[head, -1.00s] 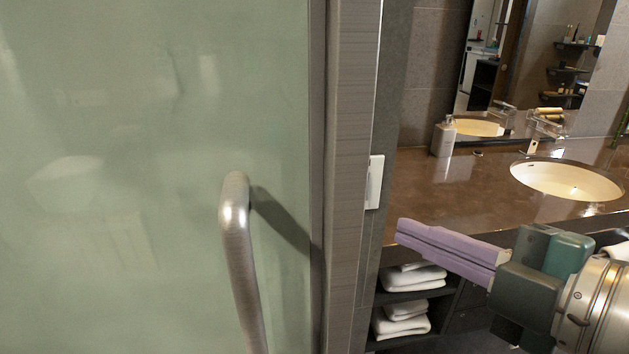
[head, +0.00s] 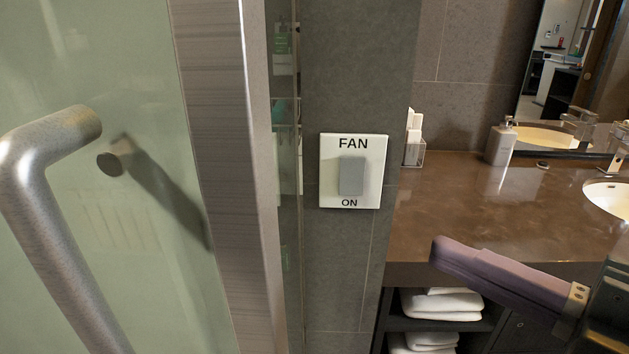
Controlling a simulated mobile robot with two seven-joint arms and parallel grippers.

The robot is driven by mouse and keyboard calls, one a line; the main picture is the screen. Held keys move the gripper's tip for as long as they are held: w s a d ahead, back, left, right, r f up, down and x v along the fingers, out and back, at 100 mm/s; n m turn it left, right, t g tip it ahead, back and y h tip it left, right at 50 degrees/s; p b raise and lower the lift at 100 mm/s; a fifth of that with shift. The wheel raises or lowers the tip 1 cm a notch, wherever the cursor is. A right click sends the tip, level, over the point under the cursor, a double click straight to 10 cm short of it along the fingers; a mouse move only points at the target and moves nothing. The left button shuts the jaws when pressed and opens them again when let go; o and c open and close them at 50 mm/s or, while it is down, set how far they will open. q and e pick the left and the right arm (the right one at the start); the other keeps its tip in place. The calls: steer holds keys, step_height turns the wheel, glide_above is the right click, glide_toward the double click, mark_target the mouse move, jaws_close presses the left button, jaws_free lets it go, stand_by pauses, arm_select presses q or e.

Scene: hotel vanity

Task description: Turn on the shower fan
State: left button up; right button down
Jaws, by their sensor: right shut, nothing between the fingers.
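The fan switch (head: 352,171) is a white square plate on the grey tiled wall, right of the shower door frame. It reads FAN at the top and ON at the bottom, with a grey rocker in the middle. I cannot tell which way the rocker is tipped. My right gripper (head: 437,250) has long purple fingers, shut and empty. It is in front of the counter's edge, to the right of and below the switch, apart from it in the picture. My left gripper is not in view.
A frosted glass shower door with a thick metal handle (head: 40,190) fills the left. The brown counter (head: 450,205) holds a soap dispenser (head: 500,142) and a sink (head: 610,195). Folded white towels (head: 440,303) lie on a shelf below.

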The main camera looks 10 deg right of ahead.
steer(key=p, duration=0.2)
glide_toward(347, 191)
steer(key=w+a, duration=0.1)
steer(key=a, duration=0.3)
steer(key=w, duration=0.3)
steer(key=shift+w+d+f, duration=0.3)
steer(key=shift+w, duration=0.3)
steer(key=shift+w+f+b, duration=0.15)
steer(key=shift+f+b, duration=0.2)
steer(key=shift+b, duration=0.8)
steer(key=shift+w+d+r+n+t, duration=0.1)
steer(key=shift+r+n+t, duration=0.1)
steer(key=shift+n+t, duration=0.1)
